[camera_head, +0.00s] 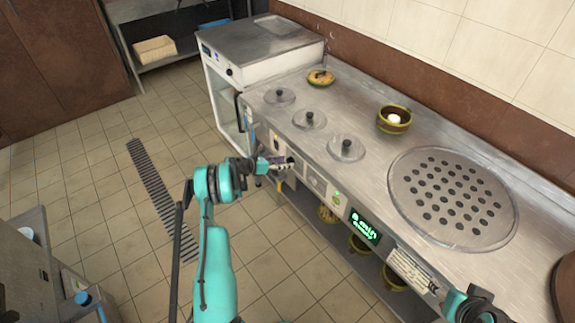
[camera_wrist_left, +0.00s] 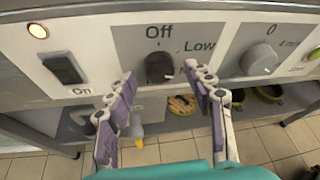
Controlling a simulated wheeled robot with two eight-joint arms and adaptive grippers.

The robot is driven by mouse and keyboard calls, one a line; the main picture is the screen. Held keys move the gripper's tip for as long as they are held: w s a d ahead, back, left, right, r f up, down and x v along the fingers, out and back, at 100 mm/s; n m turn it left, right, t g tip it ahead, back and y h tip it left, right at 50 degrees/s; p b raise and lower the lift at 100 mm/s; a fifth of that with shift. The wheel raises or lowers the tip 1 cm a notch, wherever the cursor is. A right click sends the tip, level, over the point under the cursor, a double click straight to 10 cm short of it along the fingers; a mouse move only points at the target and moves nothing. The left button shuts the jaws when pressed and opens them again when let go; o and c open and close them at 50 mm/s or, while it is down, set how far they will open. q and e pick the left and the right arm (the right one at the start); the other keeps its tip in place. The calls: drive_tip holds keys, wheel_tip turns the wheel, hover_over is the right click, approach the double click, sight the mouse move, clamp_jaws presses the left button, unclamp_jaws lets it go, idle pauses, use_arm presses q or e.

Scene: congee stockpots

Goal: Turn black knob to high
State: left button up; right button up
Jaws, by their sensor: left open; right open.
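The black knob (camera_wrist_left: 158,68) is on the grey panel below "Off" and left of "Low" in the left wrist view. A lower label is partly covered by a finger, and no "High" label is readable. I cannot tell where the knob points. My left gripper (camera_wrist_left: 166,84) is open, its fingers apart to the left and right of the knob and slightly below it, with no clear contact. In the head view, my left gripper (camera_head: 284,164) is at the counter's front panel. My right gripper (camera_head: 412,270) is open near the front edge at lower right.
Left of the knob are a black switch (camera_wrist_left: 65,69) marked "On" and a lit lamp (camera_wrist_left: 38,31). Right is a grey knob (camera_wrist_left: 260,60) marked "0". The counter holds lidded wells (camera_head: 346,147), bowls (camera_head: 394,119) and a perforated plate (camera_head: 451,198). Tiled floor (camera_head: 130,215) is open at left.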

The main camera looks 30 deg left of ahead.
use_arm(q)
drive_tip(key=shift+w+d+f, duration=0.2)
drive_tip(key=shift+w+d, duration=0.15)
drive_tip(key=shift+w, duration=0.25)
drive_tip(key=c, duration=1.2)
drive_tip(key=shift+o, duration=0.2)
